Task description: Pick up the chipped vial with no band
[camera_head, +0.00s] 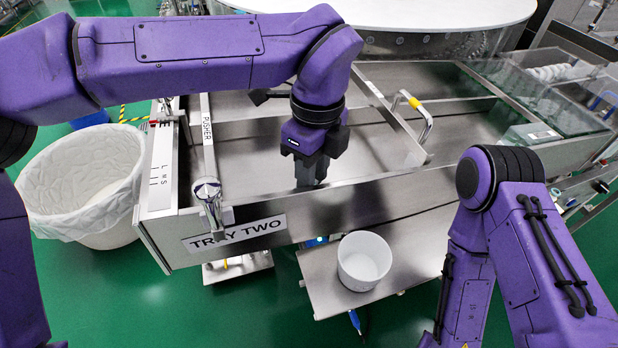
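No vial shows in the head view; the chipped vial with no band cannot be made out. My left gripper (311,178) points down into the steel tray marked TRAY TWO (190,241), low over its floor near the front wall. Its dark fingers look close together, but I cannot tell whether they are open or shut, or whether anything is between them. My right arm bends down at the right, and its gripper is not in view.
A white cup (364,262) stands on a steel shelf (318,291) in front of the tray. A lined white bin (84,178) stands at the left. A pusher bar (207,135) and a handle with a yellow mark (421,118) rise by the tray.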

